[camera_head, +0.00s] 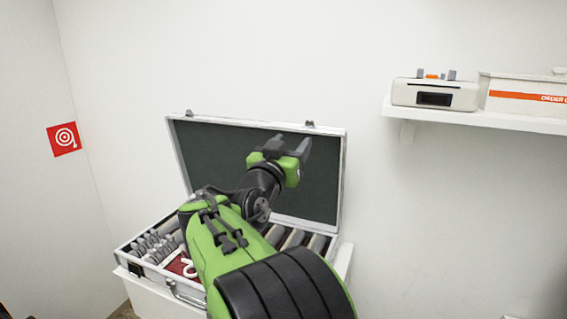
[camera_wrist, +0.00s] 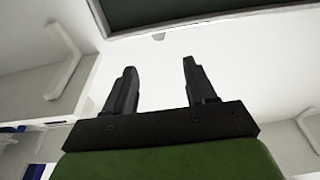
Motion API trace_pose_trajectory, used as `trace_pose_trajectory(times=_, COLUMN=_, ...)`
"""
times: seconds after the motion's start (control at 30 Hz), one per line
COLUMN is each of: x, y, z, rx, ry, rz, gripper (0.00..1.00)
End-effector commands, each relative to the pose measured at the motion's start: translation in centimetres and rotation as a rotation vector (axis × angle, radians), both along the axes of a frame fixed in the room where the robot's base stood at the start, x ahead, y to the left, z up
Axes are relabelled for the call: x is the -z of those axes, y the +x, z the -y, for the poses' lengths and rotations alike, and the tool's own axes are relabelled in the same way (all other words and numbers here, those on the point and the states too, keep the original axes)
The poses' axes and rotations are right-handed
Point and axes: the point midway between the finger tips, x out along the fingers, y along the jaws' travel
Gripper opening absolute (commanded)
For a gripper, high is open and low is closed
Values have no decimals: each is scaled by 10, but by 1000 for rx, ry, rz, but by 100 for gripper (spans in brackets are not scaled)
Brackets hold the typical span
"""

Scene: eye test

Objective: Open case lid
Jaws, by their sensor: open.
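A silver case with a dark green lining stands against the wall in the head view. Its lid (camera_head: 222,151) is raised and stands about upright. The case's lower part (camera_head: 128,257) holds several grey tools and a red piece, partly hidden behind my green arm. My gripper (camera_head: 293,148) is in front of the lid's inner face, near the upper middle, with its fingers apart. In the wrist view my gripper (camera_wrist: 159,80) is open with nothing between the fingers. The lid's edge (camera_wrist: 190,22) crosses the top of that view, beyond the fingertips. I cannot tell whether the gripper touches the lid.
The case rests on a white stand (camera_head: 150,293). A white shelf (camera_head: 480,119) at the upper right carries a white device (camera_head: 435,94) and a white box with an orange stripe (camera_head: 525,97). A red sign (camera_head: 64,138) hangs on the left wall.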

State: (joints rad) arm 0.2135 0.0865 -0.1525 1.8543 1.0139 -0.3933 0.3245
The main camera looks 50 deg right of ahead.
Motion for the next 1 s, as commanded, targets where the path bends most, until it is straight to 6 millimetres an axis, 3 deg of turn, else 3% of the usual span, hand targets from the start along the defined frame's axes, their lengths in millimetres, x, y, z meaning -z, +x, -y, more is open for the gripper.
trace_pose_trajectory(times=0.1, x=7, y=-7, z=-27, rx=-4, ry=-1, rz=0, gripper=56)
trace_pose_trajectory(times=0.23, x=10, y=-12, z=-43, rx=-2, ry=1, rz=0, gripper=56)
trace_pose_trajectory(times=0.87, x=9, y=-14, z=-47, rx=0, ry=3, rz=0, gripper=56)
trace_pose_trajectory(times=1.0, x=20, y=-13, z=-60, rx=-97, ry=171, rz=-40, gripper=56)
